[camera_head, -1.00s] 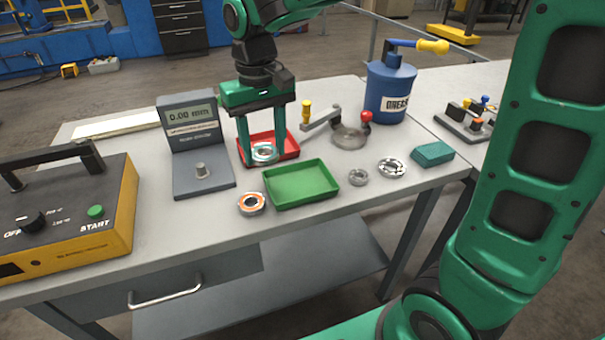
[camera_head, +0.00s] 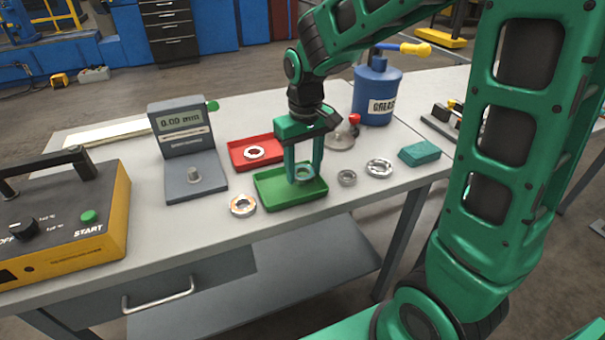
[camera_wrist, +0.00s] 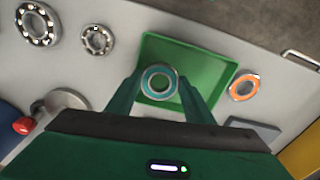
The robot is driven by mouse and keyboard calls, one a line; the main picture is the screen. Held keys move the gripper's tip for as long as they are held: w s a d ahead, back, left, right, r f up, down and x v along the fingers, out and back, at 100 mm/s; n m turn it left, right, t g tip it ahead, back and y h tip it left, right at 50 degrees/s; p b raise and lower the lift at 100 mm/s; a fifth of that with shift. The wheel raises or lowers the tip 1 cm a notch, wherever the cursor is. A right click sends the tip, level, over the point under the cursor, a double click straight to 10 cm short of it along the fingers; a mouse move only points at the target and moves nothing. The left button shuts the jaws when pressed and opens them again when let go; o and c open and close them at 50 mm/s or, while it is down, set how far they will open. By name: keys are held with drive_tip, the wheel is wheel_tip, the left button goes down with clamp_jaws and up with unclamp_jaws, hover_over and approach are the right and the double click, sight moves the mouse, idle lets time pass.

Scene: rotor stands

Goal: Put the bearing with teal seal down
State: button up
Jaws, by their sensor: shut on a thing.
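My gripper (camera_head: 303,174) is shut on the bearing with teal seal (camera_head: 304,171), which is held flat between the fingertips. Both are over the green tray (camera_head: 270,197), toward its right side. The head view does not clearly show whether the bearing touches the tray floor. In the wrist view the bearing (camera_wrist: 147,82) shows its teal ring and metal rims between the two fingers, with the green tray (camera_wrist: 208,60) behind it. The red tray (camera_head: 238,145) holds another ring-shaped bearing (camera_head: 246,154) with a reddish centre.
An orange-sealed bearing (camera_head: 242,206) lies left of the green tray. Two bare bearings (camera_head: 346,178) (camera_head: 379,168) and a teal block (camera_head: 419,153) lie to its right. A grey gauge (camera_head: 188,150) stands left. A grease can (camera_head: 377,95) stands behind.

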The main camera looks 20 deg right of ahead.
sight(305, 186)
drive_tip(key=shift+s+f, duration=0.75)
drive_tip(key=shift+s, duration=0.2)
drive_tip(key=shift+w+a+f, duration=0.15)
drive_tip(key=shift+w+f, duration=0.15)
drive_tip(key=shift+f, duration=0.1)
drive_tip(key=shift+w+f, duration=0.45)
drive_tip(key=shift+f, duration=0.1)
drive_tip(key=shift+s, duration=0.15)
drive_tip(key=o, duration=1)
drive_tip(key=shift+o, duration=0.3)
drive_tip(key=shift+d+r, duration=0.2)
drive_tip(key=shift+r, duration=0.2)
drive_tip(key=shift+w+r+g, duration=0.15)
drive_tip(key=shift+w+r, duration=0.2)
drive_tip(key=shift+w, duration=0.25)
drive_tip(key=shift+w+r+g, duration=0.15)
drive_tip(key=shift+w+r, duration=0.2)
drive_tip(key=shift+w, duration=0.2)
drive_tip(key=shift+s+r, duration=0.75)
drive_tip(key=shift+r, duration=4.75)
drive_tip(key=s+d+f+m, duration=0.3)
drive_tip(key=s+d, duration=0.5)
drive_tip(key=s, duration=0.3)
drive_tip(key=s+d+f+m, duration=0.3)
drive_tip(key=s+d+m, duration=0.2)
drive_tip(key=s+d, duration=0.4)
drive_tip(key=s, duration=0.3)
drive_tip(key=shift+s+f, duration=0.2)
